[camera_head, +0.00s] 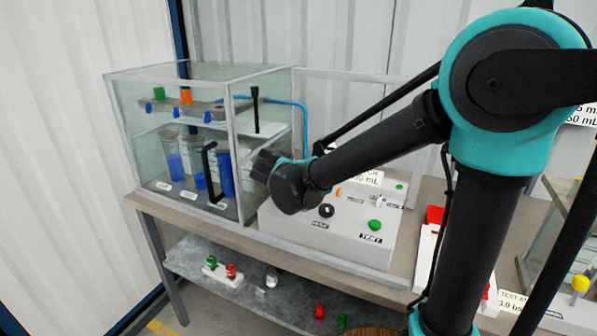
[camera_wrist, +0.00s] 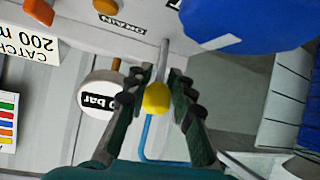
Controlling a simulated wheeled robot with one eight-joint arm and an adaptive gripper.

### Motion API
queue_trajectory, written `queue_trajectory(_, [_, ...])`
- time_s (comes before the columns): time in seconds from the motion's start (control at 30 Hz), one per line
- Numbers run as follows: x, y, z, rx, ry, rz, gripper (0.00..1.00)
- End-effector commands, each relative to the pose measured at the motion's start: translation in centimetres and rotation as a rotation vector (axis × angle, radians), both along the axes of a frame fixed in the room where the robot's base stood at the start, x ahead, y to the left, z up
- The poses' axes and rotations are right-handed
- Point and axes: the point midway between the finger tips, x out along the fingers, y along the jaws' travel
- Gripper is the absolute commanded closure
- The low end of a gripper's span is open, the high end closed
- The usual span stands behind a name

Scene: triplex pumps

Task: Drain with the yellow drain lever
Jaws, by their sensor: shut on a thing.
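In the wrist view the yellow drain lever (camera_wrist: 156,98) shows as a yellow ball knob on a thin grey shaft that rises toward the panel near an upside-down DRAIN label (camera_wrist: 120,22). My gripper (camera_wrist: 157,92) has one dark finger on each side of the knob and is shut on it. In the head view my gripper (camera_head: 264,166) is at the glass tank's right front side, and it and the wrist hide the lever there.
The wrist view shows a gauge marked bar (camera_wrist: 100,94) close left of the fingers and a large blue body (camera_wrist: 225,18) close right. In the head view, a glass tank (camera_head: 180,130) and a control box (camera_head: 340,235) with a green button (camera_head: 375,225) stand on the bench.

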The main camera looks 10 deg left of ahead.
Motion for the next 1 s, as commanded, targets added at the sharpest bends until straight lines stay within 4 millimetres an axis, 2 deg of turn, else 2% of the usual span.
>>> queue_trajectory(0.63, [-0.35,0.19,-0.21,-0.021,-0.057,0.001,1.00])
queue_trajectory(0.67, [-0.35,0.19,-0.21,-0.021,-0.056,0.001,0.77])
queue_trajectory(0.8, [-0.35,0.18,-0.22,-0.020,-0.057,0.001,0.59])
queue_trajectory(0.83, [-0.35,0.17,-0.22,-0.020,-0.057,0.001,0.55])
queue_trajectory(1.0, [-0.33,0.14,-0.22,-0.021,-0.057,0.000,0.55])
